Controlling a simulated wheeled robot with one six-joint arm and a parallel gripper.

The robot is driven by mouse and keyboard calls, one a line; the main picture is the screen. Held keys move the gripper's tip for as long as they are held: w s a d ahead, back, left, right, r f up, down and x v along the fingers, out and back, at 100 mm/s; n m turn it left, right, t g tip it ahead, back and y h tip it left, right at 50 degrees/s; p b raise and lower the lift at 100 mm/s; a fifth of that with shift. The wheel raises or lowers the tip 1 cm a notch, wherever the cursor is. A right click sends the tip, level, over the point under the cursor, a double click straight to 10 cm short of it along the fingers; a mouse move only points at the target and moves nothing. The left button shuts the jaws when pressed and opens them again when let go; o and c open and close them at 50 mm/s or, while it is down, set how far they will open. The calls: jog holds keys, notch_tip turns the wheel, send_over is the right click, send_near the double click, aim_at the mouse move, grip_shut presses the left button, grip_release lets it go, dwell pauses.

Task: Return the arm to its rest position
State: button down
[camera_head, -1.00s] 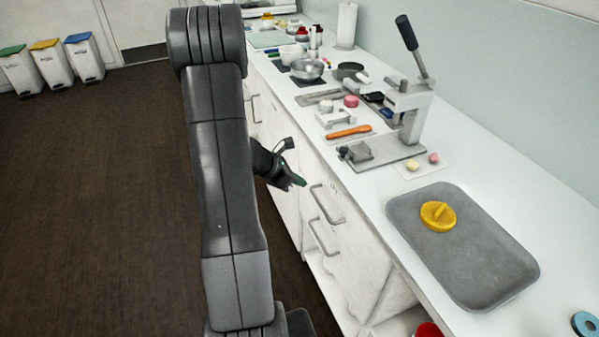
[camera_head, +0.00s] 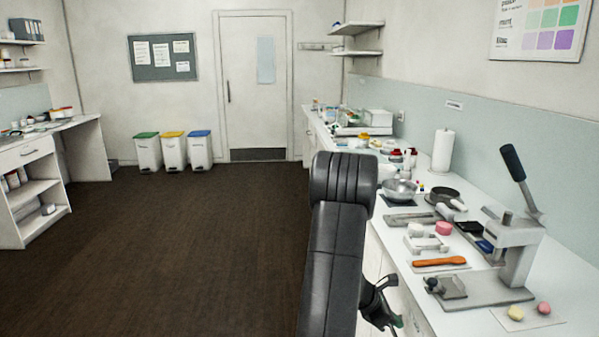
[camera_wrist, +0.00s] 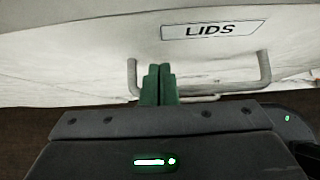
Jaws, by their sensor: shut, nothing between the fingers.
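My arm (camera_head: 338,240) stands folded up in front of the head camera, at the left side of the white counter (camera_head: 455,318). My gripper (camera_head: 394,322) hangs low beside the counter's drawer fronts, partly hidden behind my arm. In the wrist view my gripper's green fingers (camera_wrist: 159,72) are together with nothing between them. Behind them is a white drawer front with a "LIDS" label (camera_wrist: 213,30) and a metal handle (camera_wrist: 262,72). I cannot tell whether the fingertips touch the drawer front.
The counter bears a lever press (camera_head: 518,250), an orange tool (camera_head: 440,262), a metal bowl (camera_head: 399,190) and a paper roll (camera_head: 442,152). Open dark floor (camera_head: 190,260) lies to the left. Several bins (camera_head: 172,152) stand by the door (camera_head: 253,85).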

jog(key=shift+d+f, duration=0.45)
jog(key=shift+d, duration=0.05)
